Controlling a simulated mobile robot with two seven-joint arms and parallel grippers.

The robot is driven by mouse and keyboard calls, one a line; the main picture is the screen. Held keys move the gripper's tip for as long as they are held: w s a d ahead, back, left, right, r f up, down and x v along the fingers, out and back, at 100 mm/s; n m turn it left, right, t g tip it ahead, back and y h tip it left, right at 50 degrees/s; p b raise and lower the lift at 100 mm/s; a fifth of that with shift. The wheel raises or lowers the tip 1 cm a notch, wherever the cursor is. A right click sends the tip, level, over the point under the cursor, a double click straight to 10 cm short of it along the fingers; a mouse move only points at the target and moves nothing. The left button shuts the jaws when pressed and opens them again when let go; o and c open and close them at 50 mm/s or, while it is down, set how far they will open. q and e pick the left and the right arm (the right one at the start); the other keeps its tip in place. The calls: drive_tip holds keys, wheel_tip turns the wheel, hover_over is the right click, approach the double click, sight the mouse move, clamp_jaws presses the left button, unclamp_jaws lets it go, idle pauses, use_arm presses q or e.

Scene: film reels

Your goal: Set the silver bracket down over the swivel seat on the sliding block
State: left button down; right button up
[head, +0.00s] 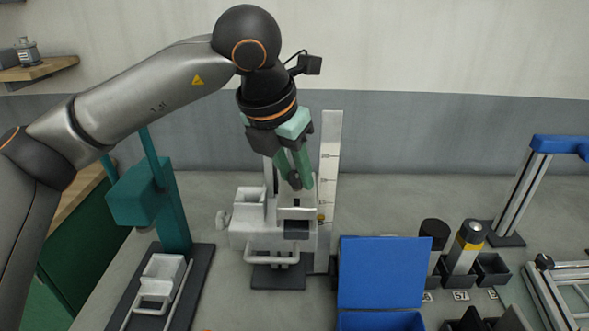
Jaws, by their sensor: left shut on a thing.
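My left gripper (296,182) points down in front of the white upright device with a scale strip (329,185). Its green fingers are shut on what looks like the silver bracket (297,212), a small pale plate-like piece just below the fingertips. The white sliding block (245,235) stands on a dark base plate (278,281), with a light loop handle at its front. The swivel seat cannot be made out; the gripper and bracket cover that area. I cannot tell whether the bracket touches the block. My right gripper is not in view.
A teal press-like stand (170,205) on a dark base is at the left. A blue open-lidded box (382,272) stands close at the front right. Capped cylinders in dark holders (465,247) and a blue-topped frame (531,185) are further right. Bare table lies behind them.

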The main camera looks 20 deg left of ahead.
use_arm(q)
drive_tip(key=shift+f+b, duration=0.75)
drive_tip(key=shift+f, duration=0.1)
drive_tip(key=shift+c, duration=2.3)
unclamp_jaws()
drive_tip(key=v, duration=1.2)
drive_tip(key=shift+r, duration=0.3)
